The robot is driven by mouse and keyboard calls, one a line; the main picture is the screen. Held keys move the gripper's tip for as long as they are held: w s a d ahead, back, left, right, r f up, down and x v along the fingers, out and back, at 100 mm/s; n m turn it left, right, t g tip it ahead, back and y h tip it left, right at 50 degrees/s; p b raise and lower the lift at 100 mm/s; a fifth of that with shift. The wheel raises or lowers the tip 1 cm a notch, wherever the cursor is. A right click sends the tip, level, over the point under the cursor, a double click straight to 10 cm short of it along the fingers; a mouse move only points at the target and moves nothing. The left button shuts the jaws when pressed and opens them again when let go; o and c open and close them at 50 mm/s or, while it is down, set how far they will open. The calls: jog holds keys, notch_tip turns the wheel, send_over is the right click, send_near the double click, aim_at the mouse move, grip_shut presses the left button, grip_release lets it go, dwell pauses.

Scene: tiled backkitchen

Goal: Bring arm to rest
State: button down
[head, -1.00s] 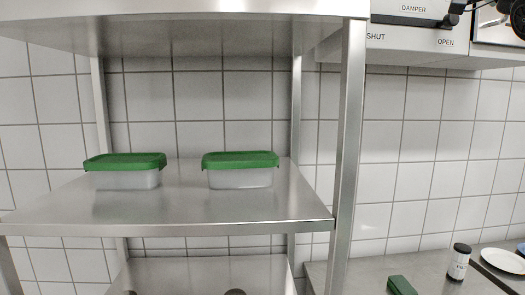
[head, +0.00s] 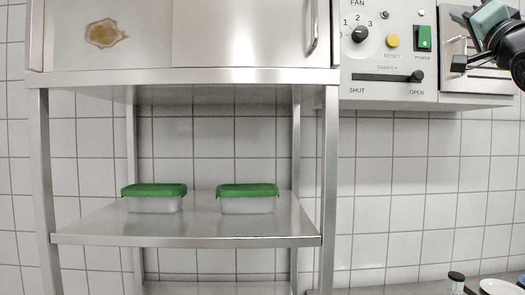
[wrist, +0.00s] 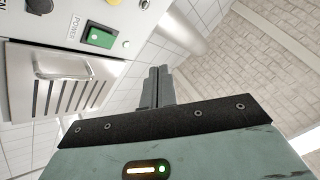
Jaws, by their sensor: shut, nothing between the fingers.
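My gripper (wrist: 157,88) shows in the wrist view with its two grey fingers together and nothing between them. Its grey-green housing fills the bottom of that view, with a small lit indicator on it. In the head view part of my arm shows at the top right corner, in front of the control panel (head: 388,75). In the wrist view the fingers stand clear of the panel's green power switch (wrist: 100,38), which lies to their left.
A steel shelf (head: 190,240) holds two green-lidded containers (head: 154,198) (head: 247,198). A stained cabinet (head: 200,45) is above it. At the bottom right are a counter, a dark-capped jar (head: 456,281) and a white plate (head: 500,287). The tiled wall between is clear.

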jog(key=w+f+m+g+h, duration=0.1)
jog(key=w+f+g+h, duration=0.35)
jog(key=f, duration=0.85)
jog(key=s+a+f+n+g, duration=0.15)
jog(key=f+g, duration=0.25)
jog(key=f, duration=0.7)
jog(key=s+a+f+n+g+y, duration=0.1)
jog(key=s+f+g, duration=0.15)
jog(key=f, duration=0.85)
jog(key=s+a+f+n+g, duration=0.15)
jog(key=f+g, duration=0.35)
jog(key=f, duration=0.6)
jog(key=s+a+f+n+g+y, duration=0.1)
jog(key=s+a+f+n+g, duration=0.2)
jog(key=s+f, duration=0.5)
jog(key=s+a+f+n+g, duration=0.1)
jog(key=s+a+f+g, duration=0.3)
jog(key=s+f, duration=0.45)
jog(key=s+a+f+n+g+b, duration=0.2)
jog(key=s+a+n+b, duration=0.3)
jog(key=s+a, duration=0.8)
jog(key=a+n+g, duration=0.1)
jog(key=a+n, duration=0.1)
jog(key=shift+a+y, duration=0.35)
jog(key=shift+w, duration=0.1)
